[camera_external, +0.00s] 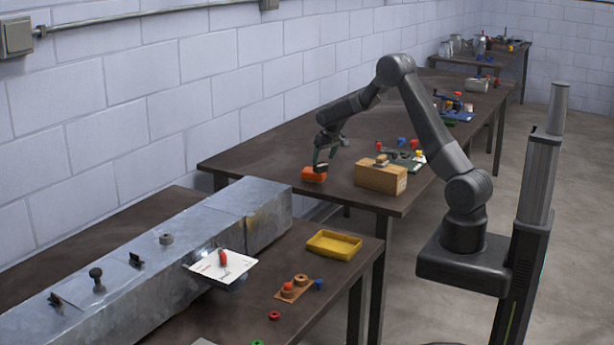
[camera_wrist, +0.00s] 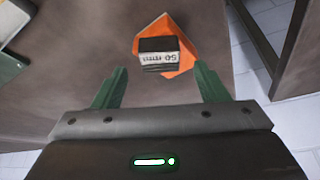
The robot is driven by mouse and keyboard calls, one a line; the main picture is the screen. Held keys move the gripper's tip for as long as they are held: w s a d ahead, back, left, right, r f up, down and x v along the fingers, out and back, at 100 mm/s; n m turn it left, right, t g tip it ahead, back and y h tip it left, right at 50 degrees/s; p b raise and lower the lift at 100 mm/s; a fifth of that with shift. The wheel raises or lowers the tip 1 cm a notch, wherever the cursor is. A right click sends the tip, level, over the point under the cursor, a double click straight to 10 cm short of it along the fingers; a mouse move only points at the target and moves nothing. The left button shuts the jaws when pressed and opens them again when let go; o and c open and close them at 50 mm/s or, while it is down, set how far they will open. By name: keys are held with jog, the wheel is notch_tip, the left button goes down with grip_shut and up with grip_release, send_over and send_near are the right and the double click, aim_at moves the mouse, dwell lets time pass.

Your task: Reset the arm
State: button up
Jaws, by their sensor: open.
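My gripper (camera_external: 321,166) is at the end of my arm, low over the near left part of the middle table (camera_external: 270,150). In the wrist view its two green fingers (camera_wrist: 159,88) are spread apart with nothing between them.
A cardboard box (camera_external: 381,177) stands right of my gripper, with small parts on top. A board with coloured parts (camera_external: 405,158) lies behind it. A metal duct (camera_external: 130,270) and a yellow tray (camera_external: 334,245) are on the front table. The middle table's left part is clear.

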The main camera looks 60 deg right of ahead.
aim_at(323, 166)
jog(key=shift+f, duration=0.5)
notch_tip(323, 166, down, 3)
jog(key=shift+s+r+p, duration=0.1)
jog(key=shift+r+p, duration=0.05)
jog(key=shift+p, duration=0.2)
jog(key=b+v, duration=0.2)
jog(key=v, duration=1)
jog(key=p+x, duration=0.1)
jog(key=x, duration=1.1)
jog(key=shift+f, duration=0.2)
notch_tip(323, 166, up, 11)
jog(key=shift+w+f+n+y+p, duration=0.45)
jog(key=shift+w+f+n, duration=0.65)
jog(key=shift+w, duration=3.65)
jog(key=shift+w+f+n+y+p, duration=0.4)
jog(key=shift+w+f+n, duration=0.65)
jog(key=shift+w, duration=3.7)
jog(key=f, duration=0.2)
jog(key=f+p, duration=0.1)
jog(key=f, duration=0.5)
jog(key=shift+d, duration=0.35)
